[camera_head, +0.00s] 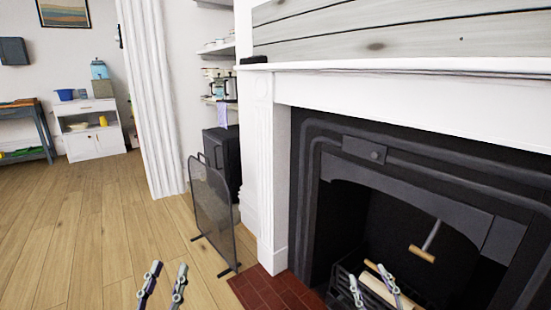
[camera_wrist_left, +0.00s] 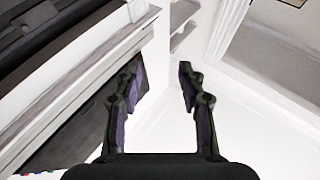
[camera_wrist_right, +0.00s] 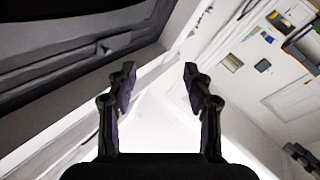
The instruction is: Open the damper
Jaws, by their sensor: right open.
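The damper handle (camera_head: 422,253), a short wooden crossbar on a slanted metal rod (camera_head: 432,234), hangs inside the dark fireplace opening (camera_head: 385,215). My right gripper (camera_head: 368,274) is in front of the opening, below and left of the handle in the head view. It is open and empty, and its spread fingers also show in the right wrist view (camera_wrist_right: 160,85). My left gripper (camera_head: 169,268) is over the wood floor, left of the hearth. It is open and empty in the left wrist view (camera_wrist_left: 157,85). The handle is not seen in either wrist view.
A grate (camera_head: 345,282) with pale logs (camera_head: 393,293) sits low in the firebox. A mesh fire screen (camera_head: 213,215) stands left of the brick hearth (camera_head: 275,290). The white mantel shelf (camera_head: 400,66) juts out above. Open floor (camera_head: 100,235) lies to the left.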

